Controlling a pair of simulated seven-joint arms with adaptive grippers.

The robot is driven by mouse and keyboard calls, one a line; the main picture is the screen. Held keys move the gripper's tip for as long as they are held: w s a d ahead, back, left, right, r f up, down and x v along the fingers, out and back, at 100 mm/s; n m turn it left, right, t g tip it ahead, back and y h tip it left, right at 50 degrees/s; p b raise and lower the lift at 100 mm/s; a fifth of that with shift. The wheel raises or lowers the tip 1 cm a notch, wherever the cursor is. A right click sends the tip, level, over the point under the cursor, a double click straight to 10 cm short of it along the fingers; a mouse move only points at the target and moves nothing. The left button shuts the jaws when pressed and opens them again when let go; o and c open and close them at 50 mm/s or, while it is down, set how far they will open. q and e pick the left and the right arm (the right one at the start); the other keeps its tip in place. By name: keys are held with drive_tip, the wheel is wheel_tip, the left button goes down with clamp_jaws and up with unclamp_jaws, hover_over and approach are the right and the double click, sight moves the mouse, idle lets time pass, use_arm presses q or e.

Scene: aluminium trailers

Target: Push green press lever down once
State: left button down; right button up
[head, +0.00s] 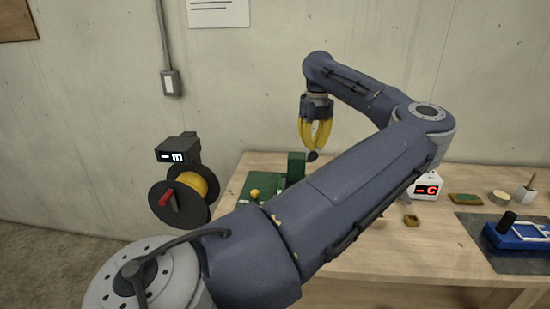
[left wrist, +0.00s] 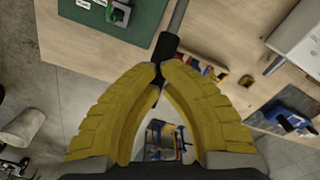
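The green press (head: 296,168) stands at the back left of the wooden table. Its lever ends in a black grip (head: 312,155), and my arm hides part of the press. In the left wrist view the lever's grey rod (left wrist: 178,18) runs into the black grip (left wrist: 163,46) by my fingertips. My left gripper (head: 315,146) has yellow fingers pointing down, just above the black grip. Its fingertips (left wrist: 160,72) come together with a gap behind them. The grip lies at the tips; I cannot tell whether they touch. My right gripper is not in view.
A spool (head: 168,205) hangs left of the table. A white display box (head: 428,187), a white cup (head: 525,195) and a blue device (head: 515,239) stand at the right. My arm crosses the table's middle.

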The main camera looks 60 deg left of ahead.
use_arm(q)
drive_tip(key=shift+r, duration=3.1)
